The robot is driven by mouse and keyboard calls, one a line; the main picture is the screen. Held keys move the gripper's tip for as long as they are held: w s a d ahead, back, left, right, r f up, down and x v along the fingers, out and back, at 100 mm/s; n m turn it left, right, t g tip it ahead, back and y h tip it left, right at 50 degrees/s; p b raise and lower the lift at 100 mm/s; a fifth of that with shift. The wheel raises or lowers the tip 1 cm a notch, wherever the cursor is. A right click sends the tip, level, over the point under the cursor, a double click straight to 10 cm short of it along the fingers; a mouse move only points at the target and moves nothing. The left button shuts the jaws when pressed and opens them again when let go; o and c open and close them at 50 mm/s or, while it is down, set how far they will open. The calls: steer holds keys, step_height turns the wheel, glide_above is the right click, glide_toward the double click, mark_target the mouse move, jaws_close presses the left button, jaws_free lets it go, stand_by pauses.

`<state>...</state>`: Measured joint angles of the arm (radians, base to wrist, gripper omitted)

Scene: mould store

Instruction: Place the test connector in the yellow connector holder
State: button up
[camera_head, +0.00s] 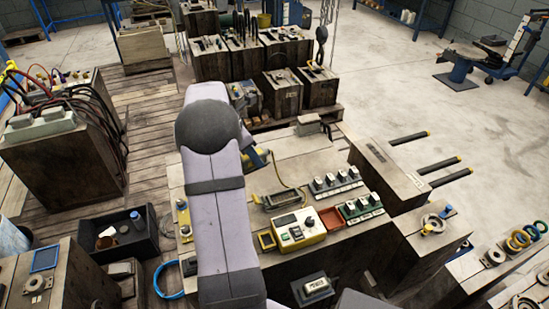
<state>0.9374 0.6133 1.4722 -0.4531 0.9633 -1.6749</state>
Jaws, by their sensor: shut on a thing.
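My arm (222,230) rises through the middle of the camera_head view. Its far end and my gripper are hidden behind it. A small yellow and dark item (257,159) shows just right of the arm's dark joint, partly covered by the arm. A thin yellow cable runs from near it down to the bench; I cannot tell whether this is the test connector. A small yellow square frame (266,240), which looks like the yellow connector holder, sits on the bench left of a yellow and white tester box (299,231). No connector is visible in it.
A dark tray (280,199) lies behind the tester. A red tray (331,217) and green and grey switch rows (362,207) stand right of it. A black labelled POWER box (313,287) is in front. The back of the bench has some bare wood.

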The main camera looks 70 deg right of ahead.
steer(key=w+a+n+t+p, duration=0.15)
steer(key=a+n+p, duration=0.25)
steer(key=a, duration=0.9)
steer(key=s+a+f+m+g, duration=0.2)
steer(key=s+a+f+m, duration=0.4)
steer(key=a+f, duration=0.2)
steer(key=shift+y, duration=0.3)
steer(key=shift+f, duration=0.2)
step_height(320, 180, down, 4)
steer(key=b, duration=0.4)
steer(key=shift+f, duration=0.15)
steer(key=shift+f+b, duration=0.5)
steer(key=shift+b, duration=0.05)
steer(key=shift+a+f+b, duration=0.1)
steer(key=shift+f+b, duration=0.25)
steer(key=shift+f, duration=0.4)
stand_by(1.2)
